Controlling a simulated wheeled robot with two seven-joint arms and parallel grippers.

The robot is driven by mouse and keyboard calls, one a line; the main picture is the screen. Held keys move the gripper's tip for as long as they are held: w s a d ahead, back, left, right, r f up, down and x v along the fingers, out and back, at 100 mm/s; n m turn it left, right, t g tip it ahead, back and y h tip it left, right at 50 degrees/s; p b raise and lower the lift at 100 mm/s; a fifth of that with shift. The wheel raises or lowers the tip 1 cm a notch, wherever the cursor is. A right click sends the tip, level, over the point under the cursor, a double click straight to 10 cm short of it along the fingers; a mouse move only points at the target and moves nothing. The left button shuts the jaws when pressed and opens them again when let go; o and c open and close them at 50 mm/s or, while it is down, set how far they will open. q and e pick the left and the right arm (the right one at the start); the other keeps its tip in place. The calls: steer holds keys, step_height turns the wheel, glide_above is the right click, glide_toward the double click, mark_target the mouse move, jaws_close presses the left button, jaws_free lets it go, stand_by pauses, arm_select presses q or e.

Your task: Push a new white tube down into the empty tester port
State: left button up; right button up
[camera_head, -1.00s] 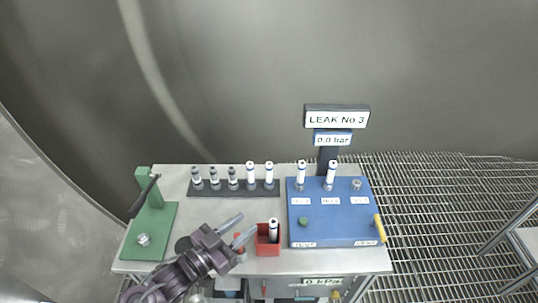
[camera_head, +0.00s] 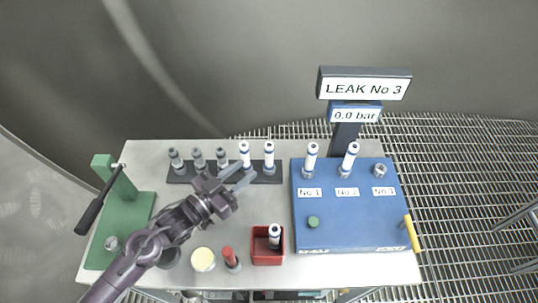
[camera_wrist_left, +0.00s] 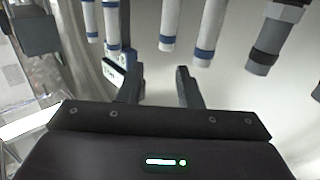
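Two white tubes with blue bands, left (camera_head: 244,156) and right (camera_head: 269,157), stand upright in the dark rack (camera_head: 205,178). The blue tester (camera_head: 350,219) has white tubes upright in ports No 1 (camera_head: 311,157) and No 2 (camera_head: 350,157). Port No 3 (camera_head: 380,171) is empty. My left gripper (camera_head: 241,180) is open and empty, at the front of the rack's white tubes. In the left wrist view its fingers (camera_wrist_left: 157,88) are apart, with a white tube (camera_wrist_left: 170,24) beyond the gap. My right gripper is not in view.
Several grey-topped fittings (camera_head: 198,158) fill the rack's left. A red box (camera_head: 267,257) holds a dark tube with a white top (camera_head: 274,235). A green lever press (camera_head: 123,215) stands left. A red-topped item (camera_head: 230,258) and a pale round cap (camera_head: 203,259) are at the front.

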mark_target(266, 150)
arm_select(q)
steer(key=x, duration=0.2)
steer(key=p+x, duration=0.1)
steer(key=x, duration=0.2)
steer(key=f+x, duration=0.1)
steer(key=x, duration=0.2)
steer(key=shift+w+a+p, duration=0.35)
steer(key=shift+a, duration=0.1)
steer(key=shift+w+d, duration=0.25)
steer(key=shift+d, duration=0.05)
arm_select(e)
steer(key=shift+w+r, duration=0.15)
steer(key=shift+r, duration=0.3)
arm_select(q)
jaws_close()
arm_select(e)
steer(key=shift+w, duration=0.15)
